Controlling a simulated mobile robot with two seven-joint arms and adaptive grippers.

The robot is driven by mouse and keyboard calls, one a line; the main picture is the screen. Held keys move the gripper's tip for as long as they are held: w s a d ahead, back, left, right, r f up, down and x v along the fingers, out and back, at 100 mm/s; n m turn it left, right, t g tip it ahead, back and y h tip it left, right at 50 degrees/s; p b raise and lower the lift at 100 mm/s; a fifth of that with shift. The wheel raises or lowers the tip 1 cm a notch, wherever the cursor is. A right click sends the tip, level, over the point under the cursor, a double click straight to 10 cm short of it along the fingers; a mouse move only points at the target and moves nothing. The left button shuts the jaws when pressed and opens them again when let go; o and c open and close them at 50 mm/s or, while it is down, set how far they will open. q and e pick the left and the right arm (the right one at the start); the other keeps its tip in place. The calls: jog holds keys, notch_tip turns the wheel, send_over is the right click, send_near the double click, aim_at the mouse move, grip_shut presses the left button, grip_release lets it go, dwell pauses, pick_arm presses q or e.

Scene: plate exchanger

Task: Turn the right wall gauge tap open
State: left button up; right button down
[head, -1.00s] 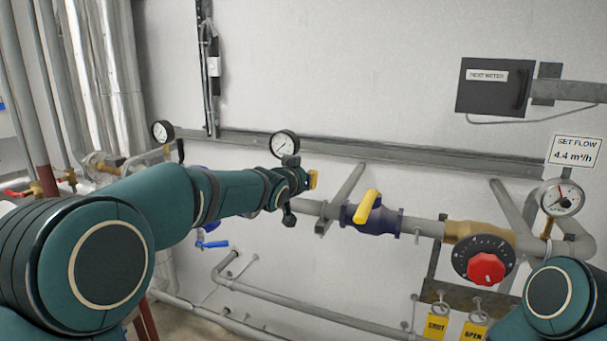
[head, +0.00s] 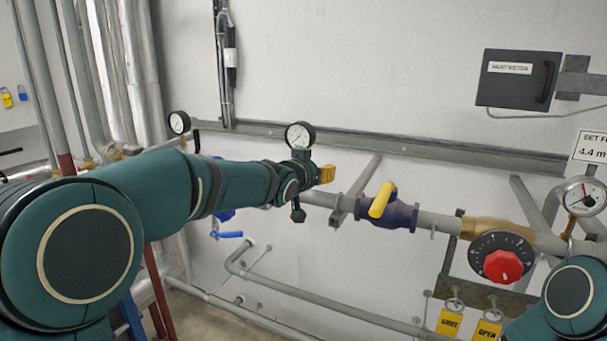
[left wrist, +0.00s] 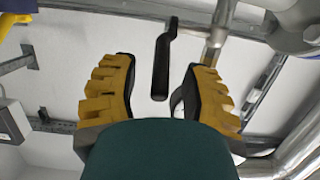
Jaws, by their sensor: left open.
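The right wall gauge (head: 300,135) is a round white dial with a black rim on the wall pipe. My left gripper (head: 326,174) is just below and right of it, hiding the pipe behind. In the left wrist view, a black lever, the gauge tap handle (left wrist: 161,70), appears between the two yellow fingers of my left gripper (left wrist: 163,82). The fingers are open, with a visible gap on each side of the lever. In the head view this lever is hidden or not distinguishable. My right gripper is out of view; only part of my right arm shows.
A left gauge (head: 179,122) has its own black lever (head: 196,142). Right of my left gripper are a yellow-handled valve (head: 382,200), a red knob (head: 502,266) and another gauge (head: 584,197). A blue handle (head: 229,234) is below my left forearm.

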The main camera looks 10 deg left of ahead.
pick_arm(q)
jog(key=v, duration=0.9)
jog(key=shift+o, duration=0.3)
